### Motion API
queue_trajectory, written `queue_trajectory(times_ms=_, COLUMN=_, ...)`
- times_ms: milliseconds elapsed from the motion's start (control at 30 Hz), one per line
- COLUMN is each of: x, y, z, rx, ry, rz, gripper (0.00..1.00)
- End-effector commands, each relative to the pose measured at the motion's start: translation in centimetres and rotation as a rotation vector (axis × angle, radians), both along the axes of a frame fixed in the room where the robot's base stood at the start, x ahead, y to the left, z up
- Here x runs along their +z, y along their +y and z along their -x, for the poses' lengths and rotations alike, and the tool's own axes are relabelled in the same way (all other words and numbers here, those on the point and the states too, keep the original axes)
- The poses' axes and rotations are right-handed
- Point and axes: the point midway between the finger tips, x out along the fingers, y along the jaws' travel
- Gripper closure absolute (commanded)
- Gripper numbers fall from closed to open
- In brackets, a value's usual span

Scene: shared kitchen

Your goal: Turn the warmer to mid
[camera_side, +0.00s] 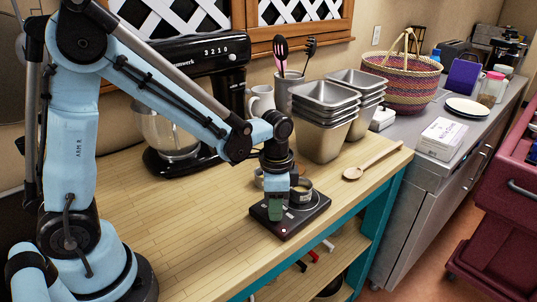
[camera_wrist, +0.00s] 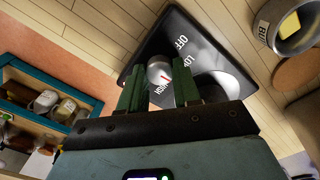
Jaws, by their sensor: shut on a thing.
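The warmer (camera_side: 308,211) is a flat black square plate on the wooden counter, with a round metal piece on top. No MID label shows; my right finger covers that area. My gripper (camera_side: 276,213) reaches down over the warmer's front left part. In the wrist view its green fingers (camera_wrist: 158,84) are shut on the knob, one on either side.
Stacked metal pans (camera_side: 325,130) and a wooden spoon (camera_side: 372,161) are behind and right of the warmer. A black stand mixer (camera_side: 190,100) stands at the back left. The counter front left of the warmer is clear. Shelves (camera_wrist: 40,105) lie below the counter edge.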

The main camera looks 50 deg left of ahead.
Motion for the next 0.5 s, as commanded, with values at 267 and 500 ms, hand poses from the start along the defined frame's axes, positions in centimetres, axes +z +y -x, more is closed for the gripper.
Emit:
queue_trajectory(times_ms=267, x=-0.01, y=0.00, z=0.00, rx=0.001, ry=0.000, rz=0.000, gripper=0.42)
queue_trajectory(times_ms=500, x=0.06, y=0.00, z=0.00, rx=0.001, ry=0.000, rz=0.000, gripper=0.42)
